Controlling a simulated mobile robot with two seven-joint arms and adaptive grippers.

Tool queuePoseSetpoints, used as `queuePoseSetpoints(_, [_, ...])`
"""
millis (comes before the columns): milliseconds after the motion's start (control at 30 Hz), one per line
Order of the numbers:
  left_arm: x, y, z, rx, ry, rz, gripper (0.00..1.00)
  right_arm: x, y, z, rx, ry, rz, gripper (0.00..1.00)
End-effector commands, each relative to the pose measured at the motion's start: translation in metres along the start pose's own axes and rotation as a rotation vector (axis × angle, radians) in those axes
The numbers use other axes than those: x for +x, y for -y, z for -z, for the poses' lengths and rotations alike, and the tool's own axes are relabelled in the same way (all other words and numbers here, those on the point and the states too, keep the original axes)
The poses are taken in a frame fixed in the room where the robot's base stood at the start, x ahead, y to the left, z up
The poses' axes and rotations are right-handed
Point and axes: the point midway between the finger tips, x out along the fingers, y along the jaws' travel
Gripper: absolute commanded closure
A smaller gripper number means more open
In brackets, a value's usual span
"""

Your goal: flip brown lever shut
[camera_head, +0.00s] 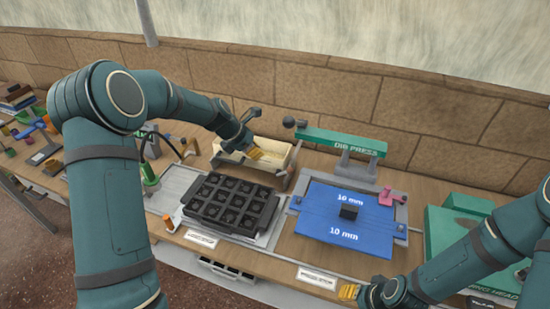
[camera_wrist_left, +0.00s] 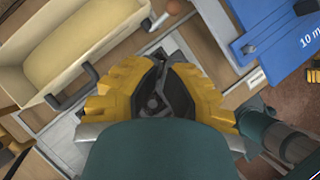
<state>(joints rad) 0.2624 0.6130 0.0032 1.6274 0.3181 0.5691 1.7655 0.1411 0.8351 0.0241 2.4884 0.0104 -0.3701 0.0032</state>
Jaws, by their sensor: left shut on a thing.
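The cream bin (camera_head: 228,159) has a grey handle. A black grid tray (camera_head: 230,205) lies in front of it. The green die press (camera_head: 340,141) stands behind, and a green machine (camera_head: 455,230) is at right.

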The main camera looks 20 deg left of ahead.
Motion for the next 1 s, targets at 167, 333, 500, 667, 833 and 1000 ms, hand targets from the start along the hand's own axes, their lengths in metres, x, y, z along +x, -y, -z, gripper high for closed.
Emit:
queuePoseSetpoints(167, [0.02,0.001,0.001,-0.005,-0.001,0.005,1.0,0.002,-0.001,-0.001,0.001,0.001,0.0,0.53])
queuePoseSetpoints(333, [0.053,0.001,0.001,-0.003,-0.001,0.005,1.0,0.003,-0.001,-0.001,0.001,0.001,-0.001,0.53])
queuePoseSetpoints(500, [0.087,0.001,0.001,-0.002,-0.001,0.004,1.0,0.004,-0.002,-0.001,0.001,0.001,-0.001,0.53])
queuePoseSetpoints(667, [0.113,0.001,-0.004,-0.001,0.0,0.003,1.0,0.004,-0.002,-0.001,0.001,0.001,-0.001,0.53])
queuePoseSetpoints(833, [0.13,0.001,-0.01,-0.001,0.0,0.002,1.0,0.004,-0.002,-0.001,0.001,0.001,-0.001,0.53])
queuePoseSetpoints(1000, [0.137,0.001,-0.012,-0.001,0.0,0.001,1.0,0.004,-0.001,-0.001,0.0,0.001,-0.001,0.53])
